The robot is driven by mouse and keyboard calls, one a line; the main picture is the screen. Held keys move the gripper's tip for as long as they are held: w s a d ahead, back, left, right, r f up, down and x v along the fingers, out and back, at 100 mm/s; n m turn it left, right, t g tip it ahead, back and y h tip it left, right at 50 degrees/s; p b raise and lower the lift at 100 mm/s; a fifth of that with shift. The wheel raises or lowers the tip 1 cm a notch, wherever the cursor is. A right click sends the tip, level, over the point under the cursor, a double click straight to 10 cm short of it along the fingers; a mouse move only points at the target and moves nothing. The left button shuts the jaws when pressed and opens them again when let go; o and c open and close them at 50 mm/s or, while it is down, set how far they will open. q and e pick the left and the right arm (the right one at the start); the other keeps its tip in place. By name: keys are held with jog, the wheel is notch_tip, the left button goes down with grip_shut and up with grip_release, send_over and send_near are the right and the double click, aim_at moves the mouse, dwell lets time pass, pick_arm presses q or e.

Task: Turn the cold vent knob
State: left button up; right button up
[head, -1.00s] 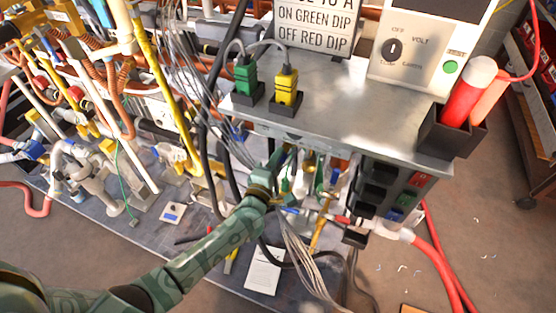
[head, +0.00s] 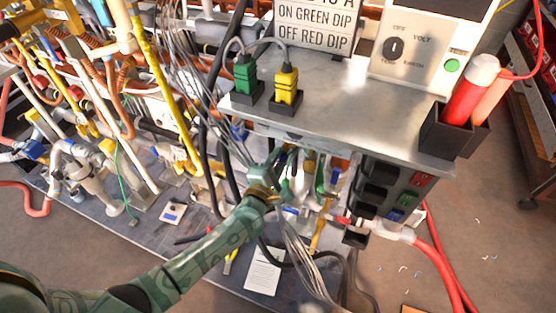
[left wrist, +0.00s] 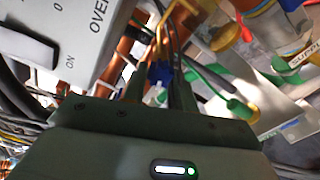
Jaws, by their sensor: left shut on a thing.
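My left arm reaches under the metal shelf, and its gripper (head: 285,160) is among the pipes and valves there. In the left wrist view the two fingers (left wrist: 158,92) point away from me, close together. A small blue knob (left wrist: 160,72) shows between and just beyond the fingertips. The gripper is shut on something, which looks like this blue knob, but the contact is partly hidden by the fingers. I cannot read a label that marks it as the cold vent knob. My right gripper is in neither view.
The metal shelf (head: 335,92) overhangs the gripper, with a green plug (head: 245,75) and a yellow plug (head: 287,85) on it. Grey wires (head: 300,245) hang beside my wrist. In the left wrist view a green-handled valve (left wrist: 235,108) and a white switch panel (left wrist: 75,35) are close.

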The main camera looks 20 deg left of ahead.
pick_arm(q)
jog(key=o, duration=1)
jog(key=shift+c, duration=0.2)
jog(key=shift+s, duration=0.1)
jog(key=s+p, duration=0.3)
jog(key=s, duration=1.3)
jog(key=shift+a+p, duration=0.35)
jog(key=shift+p, duration=0.05)
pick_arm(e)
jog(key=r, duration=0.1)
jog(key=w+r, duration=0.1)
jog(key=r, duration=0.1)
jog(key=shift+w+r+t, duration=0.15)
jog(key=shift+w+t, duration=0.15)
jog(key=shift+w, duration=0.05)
